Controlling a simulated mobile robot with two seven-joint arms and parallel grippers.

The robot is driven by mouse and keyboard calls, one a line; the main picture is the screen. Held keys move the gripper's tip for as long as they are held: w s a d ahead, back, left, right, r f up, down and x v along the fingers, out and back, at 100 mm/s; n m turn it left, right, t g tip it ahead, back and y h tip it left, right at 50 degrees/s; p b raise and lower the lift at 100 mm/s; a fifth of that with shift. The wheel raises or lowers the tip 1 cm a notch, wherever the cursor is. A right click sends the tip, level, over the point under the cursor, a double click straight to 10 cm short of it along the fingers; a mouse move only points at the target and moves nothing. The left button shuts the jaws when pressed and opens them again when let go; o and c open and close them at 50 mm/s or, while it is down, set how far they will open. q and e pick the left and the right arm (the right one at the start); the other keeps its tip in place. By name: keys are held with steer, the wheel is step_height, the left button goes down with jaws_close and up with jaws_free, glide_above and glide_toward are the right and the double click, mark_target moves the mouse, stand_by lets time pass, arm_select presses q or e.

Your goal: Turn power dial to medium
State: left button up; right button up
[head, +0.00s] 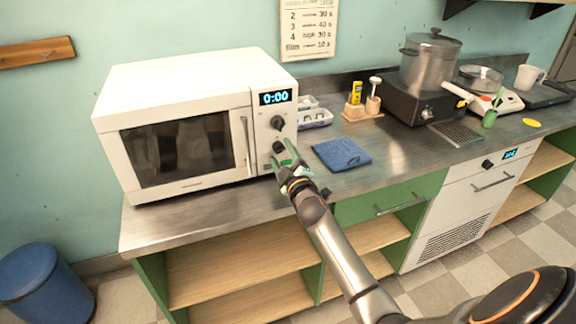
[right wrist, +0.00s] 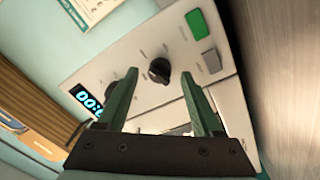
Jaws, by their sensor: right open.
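A white microwave (head: 222,78) stands on the counter, with a clock reading 0:00 and two dark dials on its right-hand panel. The upper dial (head: 277,122) sits below the clock, and the lower dial (head: 278,147) sits just above my right gripper (head: 283,157). In the right wrist view one black dial (right wrist: 159,70) shows beyond and between the open fingertips of my right gripper (right wrist: 159,78). The gripper is empty, and I cannot tell its exact gap to the dial. The dial markings are too small to read. My left gripper is out of view.
A green button (right wrist: 196,25) and a grey button (right wrist: 211,60) lie beside the dial. A folded blue cloth (head: 342,153) lies right of the microwave on the counter (head: 215,205). A large pot (head: 430,65) stands on a stove farther right.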

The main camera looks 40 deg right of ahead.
steer(key=v, duration=1.2)
steer(key=s+a+f+m+g+y+p, duration=0.4)
steer(key=s+a+f+g+y, duration=0.3)
steer(key=s+a+f, duration=1.1)
steer(key=s+f+m+g, duration=0.1)
steer(key=s+f+g, duration=0.1)
steer(key=s, duration=0.2)
steer(key=shift+s+a+f+m, duration=0.3)
steer(key=shift+f+m, duration=0.1)
stand_by(0.4)
